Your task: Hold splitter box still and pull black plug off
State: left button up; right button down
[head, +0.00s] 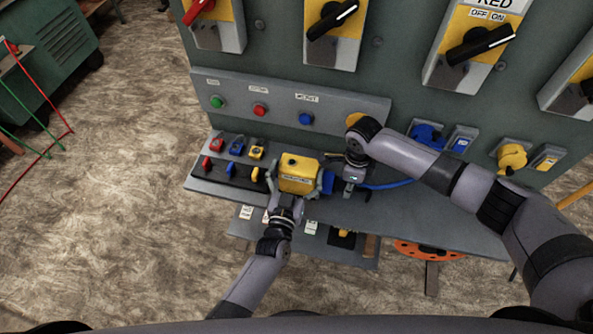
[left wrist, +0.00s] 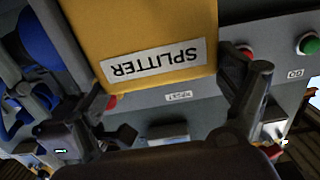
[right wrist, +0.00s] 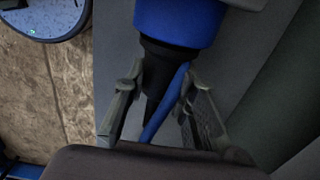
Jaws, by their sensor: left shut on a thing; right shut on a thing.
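The yellow splitter box (head: 298,173) stands on the grey shelf. Its SPLITTER label (left wrist: 155,58) faces my left wrist camera. My left gripper (head: 299,193) is shut on the box, one finger on each side. A blue socket (head: 328,182) sticks out of the box's right side. In the right wrist view, the black plug (right wrist: 160,68) tapers down from this blue socket (right wrist: 180,22), touching it. My right gripper (right wrist: 163,85) is shut on the plug, with a finger on each side. A blue cable (head: 392,185) runs from the plug to the right.
Red, blue and yellow sockets (head: 236,147) sit on the shelf left of the box. Push buttons (head: 260,109) line the ledge behind. A blue connector (head: 426,137) and a yellow one (head: 511,156) are on the panel at right. An orange reel (head: 432,250) is below the shelf (head: 440,214).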

pick_arm(q)
jog(key=shift+a, duration=0.15)
pick_arm(e)
jog(key=shift+s+d, duration=0.15)
jog(key=shift+d, duration=0.35)
jog(key=shift+s+d, duration=0.15)
jog(key=shift+d, duration=0.45)
jog(key=shift+s+d, duration=0.15)
jog(key=shift+d, duration=0.45)
pick_arm(q)
jog(key=o, duration=1.4)
